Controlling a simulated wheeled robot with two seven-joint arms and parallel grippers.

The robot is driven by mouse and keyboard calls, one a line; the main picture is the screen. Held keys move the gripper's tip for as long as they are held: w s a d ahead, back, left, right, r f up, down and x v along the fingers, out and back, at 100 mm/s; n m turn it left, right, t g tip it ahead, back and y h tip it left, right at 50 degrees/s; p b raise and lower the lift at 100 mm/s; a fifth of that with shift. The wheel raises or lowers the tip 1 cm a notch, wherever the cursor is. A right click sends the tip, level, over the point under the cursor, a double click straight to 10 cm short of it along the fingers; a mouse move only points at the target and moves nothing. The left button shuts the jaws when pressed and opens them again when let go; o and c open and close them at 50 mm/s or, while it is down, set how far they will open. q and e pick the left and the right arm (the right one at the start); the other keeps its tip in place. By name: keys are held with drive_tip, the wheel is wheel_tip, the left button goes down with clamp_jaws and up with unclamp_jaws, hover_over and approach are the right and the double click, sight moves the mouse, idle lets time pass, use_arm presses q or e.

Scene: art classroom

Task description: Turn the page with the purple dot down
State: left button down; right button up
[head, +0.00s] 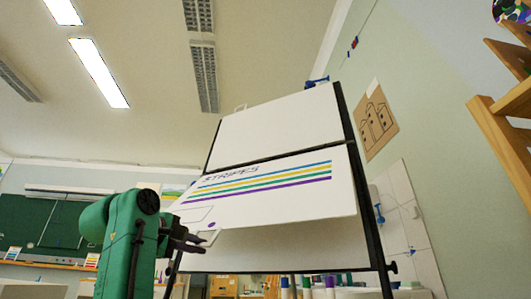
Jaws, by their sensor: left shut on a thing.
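A flip chart (336,120) with a black frame stands in front of me. A white page (300,205) with the word STRIPES and blue, yellow, green and purple stripes hangs below its black crossbar. A purple dot (211,225) is near the page's lower left corner. My left gripper (207,238) is shut on the page at that corner, just below the dot. The page's lower part is lifted away from the white sheet (300,250) behind it. My right gripper is out of view.
A white upper panel (275,125) is above the crossbar. Jars and bottles (330,285) stand behind the chart's foot. A wooden easel (500,130) is at the far right. A green chalkboard (40,220) is on the back wall at left.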

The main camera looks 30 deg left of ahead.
use_arm(q)
drive_tip(key=shift+w+f, duration=0.95)
drive_tip(key=shift+w, duration=0.25)
drive_tip(key=c, duration=0.9)
unclamp_jaws()
drive_tip(key=shift+s, duration=0.1)
drive_tip(key=shift+s+d+r+b, duration=0.1)
drive_tip(key=shift+s+r+b, duration=0.25)
drive_tip(key=shift+s, duration=1.6)
drive_tip(key=shift+s+d+r+b, duration=0.15)
drive_tip(key=shift+s+r, duration=0.3)
drive_tip(key=shift+s, duration=1.5)
drive_tip(key=shift+s+d+r+b, duration=0.1)
drive_tip(key=shift+s+r+b, duration=0.25)
drive_tip(key=shift+s, duration=1.6)
